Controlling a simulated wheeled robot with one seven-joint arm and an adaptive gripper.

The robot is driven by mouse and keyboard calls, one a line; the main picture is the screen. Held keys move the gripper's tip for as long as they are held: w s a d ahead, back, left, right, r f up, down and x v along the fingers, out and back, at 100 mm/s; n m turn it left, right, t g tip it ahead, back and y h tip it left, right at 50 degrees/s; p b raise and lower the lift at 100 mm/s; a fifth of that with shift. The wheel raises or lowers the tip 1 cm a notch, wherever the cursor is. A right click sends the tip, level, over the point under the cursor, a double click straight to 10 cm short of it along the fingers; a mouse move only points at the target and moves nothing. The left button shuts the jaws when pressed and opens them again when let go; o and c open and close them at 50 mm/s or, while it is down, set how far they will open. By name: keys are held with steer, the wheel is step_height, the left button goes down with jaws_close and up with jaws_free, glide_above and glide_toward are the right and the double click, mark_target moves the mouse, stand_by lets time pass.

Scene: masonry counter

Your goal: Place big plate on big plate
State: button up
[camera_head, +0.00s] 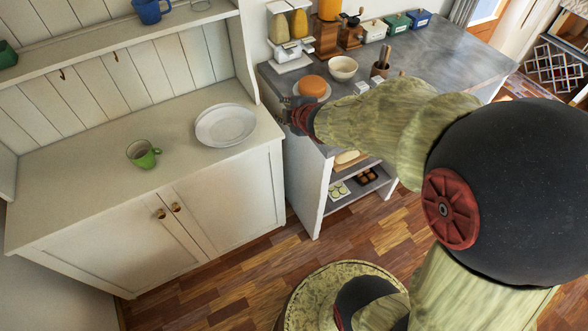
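A big white plate (226,125) lies flat on the right part of the white cabinet top; its rim looks doubled, but I cannot tell for sure whether it is one plate or a stack. My gripper (292,113) is to the right of this plate, at the left edge of the grey counter, apart from the plate. My wrist and arm hide part of the gripper, and its fingers are too small and dark to tell whether they are open or hold anything. A round orange item (311,86) sits just behind the gripper, on what looks like a pale dish.
A green cup (143,154) stands left of the plate on the white cabinet (75,190). A white bowl (343,68), jars (290,22), a grinder (350,33) and small boxes (397,23) stand on the grey counter (450,50). The cabinet's front left top is clear.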

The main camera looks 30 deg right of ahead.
steer(key=s+a+r+m+g+h, duration=0.1)
steer(key=s+r+m+g+h, duration=0.1)
steer(key=s+r+m, duration=0.45)
steer(key=s+a+r+m+g+y, duration=0.1)
steer(key=s+a+m, duration=0.3)
steer(key=s, duration=0.6)
steer(key=s+a+r+m+g+y, duration=0.1)
steer(key=s+a+m+g+y, duration=0.1)
steer(key=s+a, duration=0.4)
steer(key=s+m, duration=0.1)
steer(key=s, duration=0.3)
steer(key=shift+s+m+g, duration=0.3)
steer(key=shift+m, duration=0.05)
steer(key=shift+a+r, duration=0.1)
